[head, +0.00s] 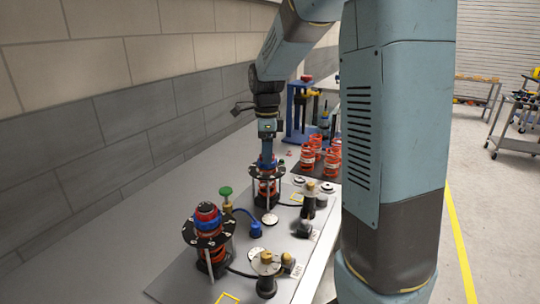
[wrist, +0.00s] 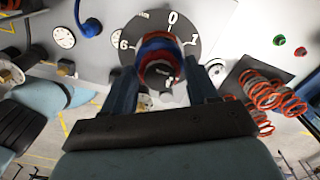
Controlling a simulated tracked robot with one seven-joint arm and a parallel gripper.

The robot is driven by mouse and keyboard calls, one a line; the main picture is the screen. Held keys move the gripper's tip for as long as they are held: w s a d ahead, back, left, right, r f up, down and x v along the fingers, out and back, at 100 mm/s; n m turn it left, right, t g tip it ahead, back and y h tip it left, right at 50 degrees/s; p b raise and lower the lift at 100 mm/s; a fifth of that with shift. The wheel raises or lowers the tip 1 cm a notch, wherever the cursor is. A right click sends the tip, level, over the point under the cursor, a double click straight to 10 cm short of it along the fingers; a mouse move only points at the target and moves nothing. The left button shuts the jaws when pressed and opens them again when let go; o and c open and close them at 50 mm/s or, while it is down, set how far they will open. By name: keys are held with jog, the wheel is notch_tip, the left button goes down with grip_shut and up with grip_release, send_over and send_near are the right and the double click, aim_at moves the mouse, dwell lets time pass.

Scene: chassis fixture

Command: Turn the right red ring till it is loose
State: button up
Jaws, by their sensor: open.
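The right red ring (head: 266,156) sits with a blue band on top of the farther fixture, above its black numbered disc (head: 266,172). In the wrist view the dark red ring (wrist: 147,66) and the blue band (wrist: 158,45) show between my two fingers. My gripper (wrist: 165,78) is open and points down at this stack, one finger on each side; I cannot tell whether they touch it. In the head view my gripper (head: 267,148) hides part of the ring. The left red ring (head: 206,211) sits on the nearer fixture, upright and apart from my gripper.
Orange-red coil springs (head: 310,153) stand on a dark mat behind and right of the farther fixture. A green knob (head: 226,192), a blue fitting with a hose (head: 256,229) and brass-topped posts (head: 266,258) stand between and beside the fixtures. A wall runs along the left.

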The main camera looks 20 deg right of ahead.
jog(key=m, duration=0.4)
jog(key=shift+m, duration=0.4)
